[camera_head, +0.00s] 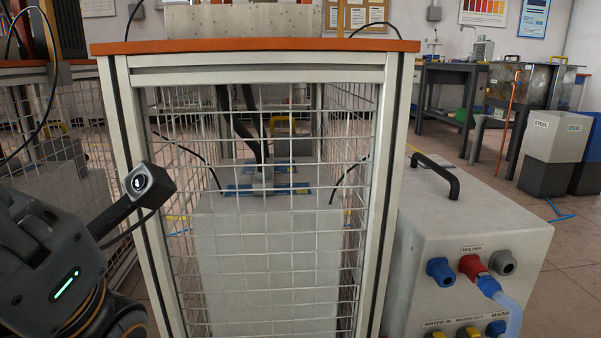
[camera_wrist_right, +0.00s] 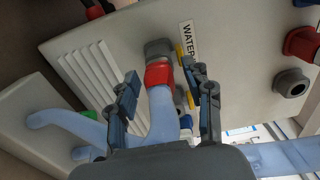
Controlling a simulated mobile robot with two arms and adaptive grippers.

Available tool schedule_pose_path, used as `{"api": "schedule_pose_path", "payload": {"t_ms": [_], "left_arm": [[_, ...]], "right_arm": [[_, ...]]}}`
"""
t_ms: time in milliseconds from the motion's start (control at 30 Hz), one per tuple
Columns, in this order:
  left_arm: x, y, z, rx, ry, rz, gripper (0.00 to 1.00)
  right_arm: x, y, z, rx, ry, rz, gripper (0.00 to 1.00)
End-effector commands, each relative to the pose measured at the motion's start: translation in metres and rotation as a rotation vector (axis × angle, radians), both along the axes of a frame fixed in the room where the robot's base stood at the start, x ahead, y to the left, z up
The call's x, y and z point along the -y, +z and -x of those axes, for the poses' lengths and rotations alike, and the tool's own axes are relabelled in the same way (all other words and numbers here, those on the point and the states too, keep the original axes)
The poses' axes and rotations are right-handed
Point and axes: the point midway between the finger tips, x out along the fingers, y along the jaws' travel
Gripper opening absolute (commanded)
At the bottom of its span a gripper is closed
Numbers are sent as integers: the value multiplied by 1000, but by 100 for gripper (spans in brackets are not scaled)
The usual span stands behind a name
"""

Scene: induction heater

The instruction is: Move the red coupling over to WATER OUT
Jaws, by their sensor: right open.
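In the right wrist view, a red coupling (camera_wrist_right: 158,75) on a pale blue hose (camera_wrist_right: 162,115) is up against a grey fitting (camera_wrist_right: 158,49). My right gripper (camera_wrist_right: 164,77) is open, with one finger on each side of the coupling; I cannot tell whether they touch it. A label reading WATER (camera_wrist_right: 188,40) is beside it, its remaining text hidden, with a yellow part partly behind a finger. In the head view, a WATER OUT label (camera_head: 469,319) sits above a yellow fitting (camera_head: 467,332) at the bottom edge. Neither gripper shows there, only my left arm.
In the head view, a red fitting (camera_head: 472,266) by the HOLDER label has a blue piece and hose attached. A wire cage (camera_head: 385,190) fills the middle. In the wrist view, a red socket (camera_wrist_right: 301,42) and a grey socket (camera_wrist_right: 291,83) stick out at right.

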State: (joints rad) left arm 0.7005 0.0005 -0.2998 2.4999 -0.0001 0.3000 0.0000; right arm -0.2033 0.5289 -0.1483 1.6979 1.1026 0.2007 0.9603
Motion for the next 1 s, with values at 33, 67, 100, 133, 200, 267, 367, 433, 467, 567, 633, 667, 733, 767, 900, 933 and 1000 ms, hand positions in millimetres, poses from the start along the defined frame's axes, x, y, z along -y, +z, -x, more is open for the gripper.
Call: {"api": "schedule_pose_path", "payload": {"t_ms": [33,67,100,133,200,267,367,433,467,567,633,667,733,767,900,933,1000], "left_arm": [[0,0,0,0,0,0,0],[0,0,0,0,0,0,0],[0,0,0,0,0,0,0],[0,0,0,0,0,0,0],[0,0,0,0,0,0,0],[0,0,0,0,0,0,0],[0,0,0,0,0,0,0],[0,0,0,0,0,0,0],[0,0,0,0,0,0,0],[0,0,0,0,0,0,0],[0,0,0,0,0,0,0],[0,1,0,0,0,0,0],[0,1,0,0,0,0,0],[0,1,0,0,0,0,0],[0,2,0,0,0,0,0],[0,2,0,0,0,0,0],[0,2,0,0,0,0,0]], "right_arm": [[0,0,0,0,0,0,51],[0,0,0,0,0,0,51],[0,0,0,0,0,0,47],[0,0,0,0,0,0,41],[0,0,0,0,0,-1,26],[0,0,0,0,0,-1,14],[0,0,0,0,0,-1,0],[0,0,0,0,0,-1,0],[0,0,0,1,0,-1,0],[0,0,1,1,0,-1,0],[0,0,3,0,0,-1,0],[1,0,4,0,0,0,0],[1,0,7,0,0,0,0],[1,0,8,-1,0,0,0],[1,0,14,0,0,-1,0],[1,0,15,1,-1,-1,0],[2,0,18,0,-1,-1,0]]}}
